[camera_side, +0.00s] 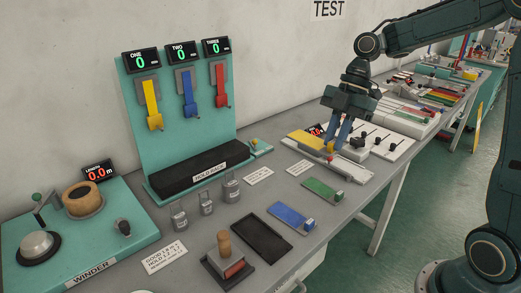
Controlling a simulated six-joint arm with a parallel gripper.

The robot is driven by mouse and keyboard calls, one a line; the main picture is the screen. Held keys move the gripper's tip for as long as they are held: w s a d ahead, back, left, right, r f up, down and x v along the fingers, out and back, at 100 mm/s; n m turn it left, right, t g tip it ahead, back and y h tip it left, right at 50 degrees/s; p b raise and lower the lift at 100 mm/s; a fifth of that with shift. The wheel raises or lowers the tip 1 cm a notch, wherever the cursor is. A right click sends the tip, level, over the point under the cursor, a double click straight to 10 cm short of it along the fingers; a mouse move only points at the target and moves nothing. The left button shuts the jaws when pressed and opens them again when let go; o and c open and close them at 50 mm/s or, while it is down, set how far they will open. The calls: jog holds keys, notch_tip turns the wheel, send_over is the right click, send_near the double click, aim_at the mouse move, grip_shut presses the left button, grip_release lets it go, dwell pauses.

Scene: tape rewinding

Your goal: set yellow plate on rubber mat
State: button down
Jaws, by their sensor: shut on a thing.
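The yellow plate (305,141) is at the back right of the bench, over a white base. My gripper (336,147) points down at the plate's right end and is shut on it. Whether the plate touches the base below cannot be told. A flat black mat (262,237), which looks like the rubber mat, lies bare near the bench's front edge, nearer the camera.
A blue plate (288,214) and a green plate (321,188) lie between the mat and my gripper. A block with a wooden knob (225,244) stands left of the mat. Several metal weights (206,203) stand behind it. A teal tape rack (190,125) rises at the back.

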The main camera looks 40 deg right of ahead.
jog(key=shift+a, duration=0.1)
jog(key=a+r, duration=0.1)
jog(key=a, duration=1.6)
jog(key=f, duration=2)
jog(key=shift+s+a, duration=0.15)
jog(key=shift+s, duration=0.05)
jog(key=shift+f, duration=0.15)
jog(key=c, duration=1.4)
grip_release()
